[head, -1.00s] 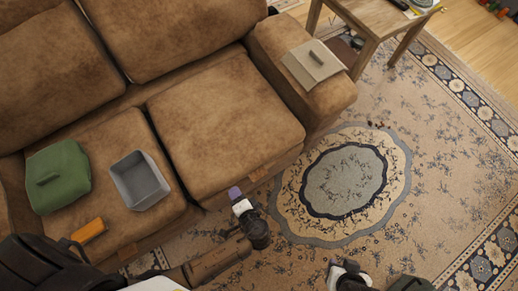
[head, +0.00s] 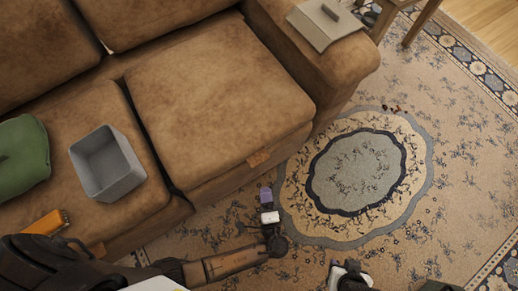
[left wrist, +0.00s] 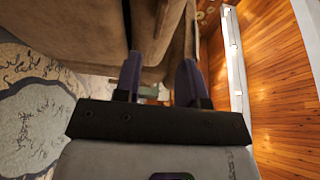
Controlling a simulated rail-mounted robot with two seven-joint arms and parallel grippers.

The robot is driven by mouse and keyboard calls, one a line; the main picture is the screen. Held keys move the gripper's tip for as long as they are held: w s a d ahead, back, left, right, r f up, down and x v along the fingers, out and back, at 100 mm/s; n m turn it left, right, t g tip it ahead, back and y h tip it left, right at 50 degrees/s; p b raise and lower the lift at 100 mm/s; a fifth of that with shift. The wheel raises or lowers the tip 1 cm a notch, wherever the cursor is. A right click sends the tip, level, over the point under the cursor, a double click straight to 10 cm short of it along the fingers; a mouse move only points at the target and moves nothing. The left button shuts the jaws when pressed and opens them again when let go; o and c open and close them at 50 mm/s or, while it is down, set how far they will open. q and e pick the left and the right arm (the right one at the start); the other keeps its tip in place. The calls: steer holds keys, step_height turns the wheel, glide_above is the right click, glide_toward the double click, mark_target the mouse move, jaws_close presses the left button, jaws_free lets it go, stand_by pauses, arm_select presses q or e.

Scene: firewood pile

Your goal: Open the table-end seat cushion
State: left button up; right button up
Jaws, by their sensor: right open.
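The table-end seat cushion (head: 215,95) is the brown right-hand sofa cushion, nearest the wooden table. It lies flat and closed on the sofa. A small leather tab (head: 258,158) is on its front edge. My left gripper (head: 266,196) is in front of the sofa, just below the tab in the picture, with no contact visible. Its purple fingers stand apart and seem empty in the left wrist view (left wrist: 158,80), with brown upholstery beyond them. My right gripper (head: 347,267) is open over the rug at the bottom, partly cut off.
A grey open bin (head: 107,165), green bag (head: 22,158) and orange object (head: 46,223) lie on the other seat cushion. A beige item with a handle (head: 325,24) rests on the armrest (head: 330,65). The oval rug (head: 355,170) is mostly clear. A wooden table leg (head: 420,22) stands top right.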

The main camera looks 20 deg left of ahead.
mark_target(259, 160)
arm_select(q)
steer(key=b+x, duration=0.3)
steer(key=x, duration=0.8)
steer(key=shift+a+f+b, duration=0.1)
steer(key=shift+a+b, duration=0.05)
steer(key=shift+b, duration=0.15)
steer(key=shift+w+a, duration=0.4)
steer(key=shift+w, duration=0.2)
steer(key=shift+c, duration=0.2)
jaws_close()
